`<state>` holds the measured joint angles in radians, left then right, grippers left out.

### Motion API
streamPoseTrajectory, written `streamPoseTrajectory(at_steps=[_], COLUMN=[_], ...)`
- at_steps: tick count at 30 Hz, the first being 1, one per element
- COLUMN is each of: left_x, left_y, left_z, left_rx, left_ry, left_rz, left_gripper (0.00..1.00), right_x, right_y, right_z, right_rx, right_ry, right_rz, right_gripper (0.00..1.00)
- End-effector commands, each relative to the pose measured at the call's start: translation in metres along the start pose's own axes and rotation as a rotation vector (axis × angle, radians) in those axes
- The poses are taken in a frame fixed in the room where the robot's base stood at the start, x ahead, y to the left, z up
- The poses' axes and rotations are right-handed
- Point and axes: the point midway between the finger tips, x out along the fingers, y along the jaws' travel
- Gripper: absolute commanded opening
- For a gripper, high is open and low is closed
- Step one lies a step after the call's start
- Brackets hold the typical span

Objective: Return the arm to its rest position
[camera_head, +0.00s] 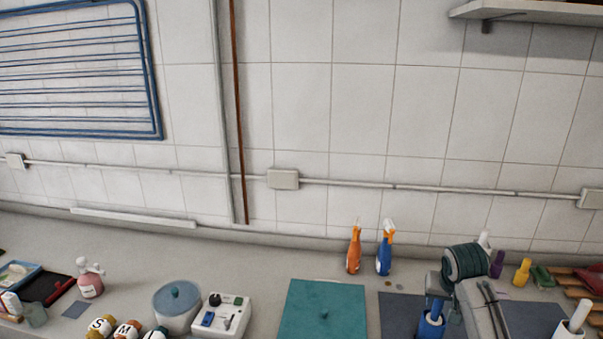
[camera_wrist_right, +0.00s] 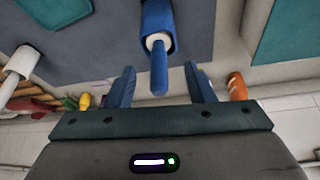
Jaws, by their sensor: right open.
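My right arm comes in at the lower right of the head view, with a dark green ribbed joint and a grey link over the counter. In the right wrist view my right gripper (camera_wrist_right: 160,68) is open, its two blue fingers apart. A blue holder (camera_wrist_right: 159,15) with a blue-and-white handled tool (camera_wrist_right: 158,65) shows between and beyond the fingers; I cannot tell how near it is. The blue holder also shows in the head view (camera_head: 430,326), beside the arm. Nothing is held between the fingers. My left gripper is not in view.
Orange (camera_head: 354,252) and blue (camera_head: 385,254) spray bottles stand left of the arm. A teal board (camera_head: 322,312), a white switch box (camera_head: 222,317) and a lidded pot (camera_head: 176,304) lie further left. A white holder with a handle (camera_head: 575,322) stands at right. The back counter is clear at centre left.

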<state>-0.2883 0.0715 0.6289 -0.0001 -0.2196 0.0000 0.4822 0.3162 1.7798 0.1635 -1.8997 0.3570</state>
Motion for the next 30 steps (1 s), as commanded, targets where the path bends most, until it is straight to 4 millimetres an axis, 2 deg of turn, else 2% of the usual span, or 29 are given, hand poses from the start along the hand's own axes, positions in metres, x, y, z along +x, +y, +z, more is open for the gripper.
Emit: streamPoseTrajectory(at_steps=[1,3,9,14,15,18,24,30], left_x=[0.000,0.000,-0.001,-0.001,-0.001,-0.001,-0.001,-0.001], left_y=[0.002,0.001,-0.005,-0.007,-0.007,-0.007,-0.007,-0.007], left_z=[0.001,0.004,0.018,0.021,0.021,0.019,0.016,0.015], left_rx=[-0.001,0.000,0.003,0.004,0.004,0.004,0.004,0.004], left_ry=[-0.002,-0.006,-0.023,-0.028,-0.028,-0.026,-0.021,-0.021], left_rz=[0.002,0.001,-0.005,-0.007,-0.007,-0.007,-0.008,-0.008], left_gripper=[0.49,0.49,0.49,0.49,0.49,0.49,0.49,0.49], right_x=[0.012,0.025,0.046,0.045,0.043,0.035,0.017,0.000], right_y=[-0.002,-0.005,-0.005,-0.001,0.000,0.005,0.013,0.020], right_z=[0.025,0.058,0.157,0.233,0.252,0.291,0.340,0.372], right_rx=[-0.027,-0.072,-0.194,-0.277,-0.295,-0.336,-0.385,-0.416], right_ry=[-0.011,-0.014,-0.025,-0.032,-0.035,-0.037,-0.041,-0.045], right_rz=[0.001,-0.004,-0.020,-0.039,-0.044,-0.054,-0.067,-0.076], right_gripper=[0.48,0.48,0.48,0.48,0.48,0.48,0.48,0.48])
